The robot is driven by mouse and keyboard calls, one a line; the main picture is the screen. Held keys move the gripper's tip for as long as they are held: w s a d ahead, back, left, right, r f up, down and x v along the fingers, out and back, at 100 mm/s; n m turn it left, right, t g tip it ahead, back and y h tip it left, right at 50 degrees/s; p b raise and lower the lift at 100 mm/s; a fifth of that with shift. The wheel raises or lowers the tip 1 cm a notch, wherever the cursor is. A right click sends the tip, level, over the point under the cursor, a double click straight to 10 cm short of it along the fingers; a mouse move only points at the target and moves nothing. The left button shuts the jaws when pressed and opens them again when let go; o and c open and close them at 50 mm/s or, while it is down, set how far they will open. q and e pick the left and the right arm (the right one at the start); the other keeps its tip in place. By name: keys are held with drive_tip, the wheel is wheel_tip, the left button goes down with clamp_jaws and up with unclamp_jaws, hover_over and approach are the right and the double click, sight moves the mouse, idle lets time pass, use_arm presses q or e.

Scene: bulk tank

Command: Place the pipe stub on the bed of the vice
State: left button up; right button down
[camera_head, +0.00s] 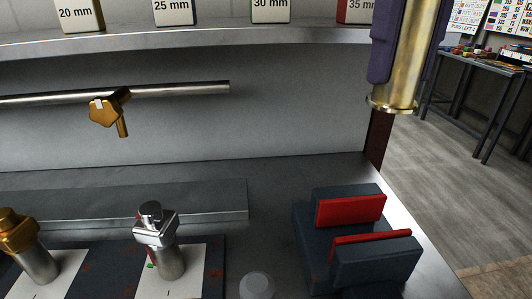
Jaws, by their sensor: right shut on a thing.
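The pipe stub (401,88) is a brass-coloured upright cylinder with a flange at its lower end. It hangs at the upper right. My right gripper (407,50), with purple fingers, is shut on it; its upper part is out of frame. The vice (376,265) is a dark blue-grey block with two red-faced jaws set apart. It sits on the bench at the lower right, below the stub in the picture. The stub is clear of the vice. Most of the vice bed is hidden by the front jaw. My left gripper is not in view.
A metal shelf (200,43) with size labels runs along the top. A rod (190,90) carries a brass fitting (108,112). A silver fitting (157,240) and a brass one (18,232) stand on the left. A translucent disc (257,285) lies left of the vice.

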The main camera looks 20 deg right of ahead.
wheel_tip(320, 180, down, 20)
drive_tip(key=shift+s+d+r+b, duration=0.1)
drive_tip(key=shift+b, duration=1.05)
